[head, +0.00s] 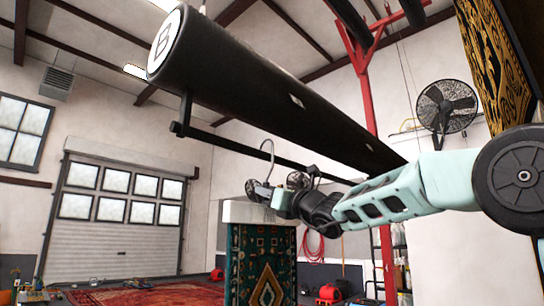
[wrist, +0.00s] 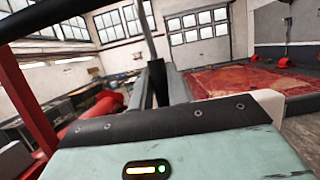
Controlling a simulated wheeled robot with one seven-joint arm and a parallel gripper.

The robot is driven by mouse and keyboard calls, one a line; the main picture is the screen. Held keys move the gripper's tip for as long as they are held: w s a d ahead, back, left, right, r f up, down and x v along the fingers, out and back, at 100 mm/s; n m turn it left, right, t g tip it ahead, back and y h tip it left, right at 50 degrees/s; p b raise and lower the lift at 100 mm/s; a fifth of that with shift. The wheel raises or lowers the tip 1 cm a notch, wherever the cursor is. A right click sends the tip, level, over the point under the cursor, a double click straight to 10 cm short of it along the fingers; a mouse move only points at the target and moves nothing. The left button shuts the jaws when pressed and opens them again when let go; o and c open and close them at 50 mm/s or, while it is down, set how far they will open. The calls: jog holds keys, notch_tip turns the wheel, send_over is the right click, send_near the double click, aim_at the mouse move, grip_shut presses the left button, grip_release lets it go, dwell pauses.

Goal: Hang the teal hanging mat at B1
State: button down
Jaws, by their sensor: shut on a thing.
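The teal hanging mat (head: 262,268) hangs upright in the head view, with a patterned border and a pale diamond. A white header (head: 250,212) runs along its top. My gripper (head: 262,192) is shut on this header from above; the fingertips are small and partly hidden. The big black roller marked B (head: 250,85) runs overhead, above and apart from the mat. Pale marks sit along its side, too small to read. A thin black bar (head: 235,144) runs under the roller, also above the mat. The mat's lower end is out of frame.
A red post (head: 366,110) and a wall fan (head: 446,106) stand to the right. Another dark patterned rug (head: 492,50) hangs at top right, close to my arm. A red rug (head: 150,293) lies on the floor; it also shows in the wrist view (wrist: 245,82).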

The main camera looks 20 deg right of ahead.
jog(key=shift+f, duration=0.15)
dwell(0.3)
jog(key=shift+f+b, duration=1.3)
jog(key=shift+b, duration=0.4)
jog(key=c, duration=1.3)
grip_release()
jog(key=shift+f, duration=0.15)
jog(key=b+v, duration=0.7)
jog(key=v, duration=1)
jog(key=shift+s+b, duration=0.15)
jog(key=shift+b, duration=0.15)
